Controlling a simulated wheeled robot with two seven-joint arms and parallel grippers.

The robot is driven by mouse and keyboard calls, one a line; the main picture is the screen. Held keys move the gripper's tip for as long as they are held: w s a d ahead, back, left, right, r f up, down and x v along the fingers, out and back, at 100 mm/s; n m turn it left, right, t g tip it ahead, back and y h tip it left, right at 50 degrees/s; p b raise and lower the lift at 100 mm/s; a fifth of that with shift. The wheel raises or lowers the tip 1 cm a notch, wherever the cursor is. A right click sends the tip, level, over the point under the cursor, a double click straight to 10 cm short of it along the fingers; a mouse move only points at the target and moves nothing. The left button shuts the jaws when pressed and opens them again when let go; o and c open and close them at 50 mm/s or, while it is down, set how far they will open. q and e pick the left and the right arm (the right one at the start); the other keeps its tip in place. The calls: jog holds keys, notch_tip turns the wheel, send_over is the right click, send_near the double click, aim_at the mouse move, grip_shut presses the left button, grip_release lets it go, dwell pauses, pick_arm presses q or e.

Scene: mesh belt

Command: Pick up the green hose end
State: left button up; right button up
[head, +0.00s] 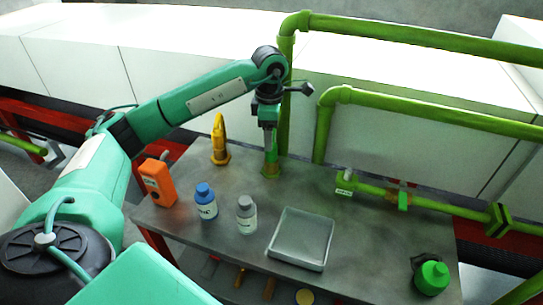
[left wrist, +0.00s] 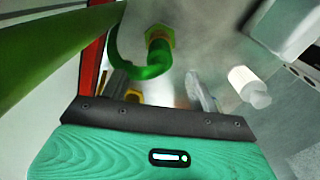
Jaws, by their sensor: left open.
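The green hose end (head: 270,158) stands upright on a hex-shaped base at the back of the grey table, just below my left gripper (head: 269,122). In the left wrist view the hose end (left wrist: 158,55) is a green stub on a yellow-green hex base, with a thin green loop curving off to its left. My left gripper (left wrist: 160,92) is open, with its fingers apart on either side of the line to the hose end. Nothing shows between the fingers, and I cannot tell whether they touch the hose end. My right gripper is not in view.
On the table (head: 360,235) are a yellow fitting (head: 220,142), an orange box (head: 158,184), a blue-capped bottle (head: 205,203), a grey bottle (head: 246,215), a grey tray (head: 301,240) and a green-and-black item (head: 432,276). Green pipes (head: 420,112) run behind and right of the hose end.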

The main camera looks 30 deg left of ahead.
aim_at(271, 157)
pick_arm(q)
jog(key=f, duration=0.3)
jog(key=shift+w+f, duration=0.25)
jog(key=shift+f, duration=0.1)
jog(key=shift+s+f+p, duration=0.15)
jog(key=shift+f+p, duration=0.25)
jog(key=shift+f, duration=0.15)
notch_tip(271, 157, down, 4)
jog(key=shift+d+r+p, duration=0.1)
jog(key=shift+r+p, duration=0.1)
jog(key=shift+p, duration=0.25)
jog(key=shift+f, duration=0.35)
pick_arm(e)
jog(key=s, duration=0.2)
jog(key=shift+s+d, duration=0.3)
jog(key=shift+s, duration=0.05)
pick_arm(q)
jog(key=c, duration=1.2)
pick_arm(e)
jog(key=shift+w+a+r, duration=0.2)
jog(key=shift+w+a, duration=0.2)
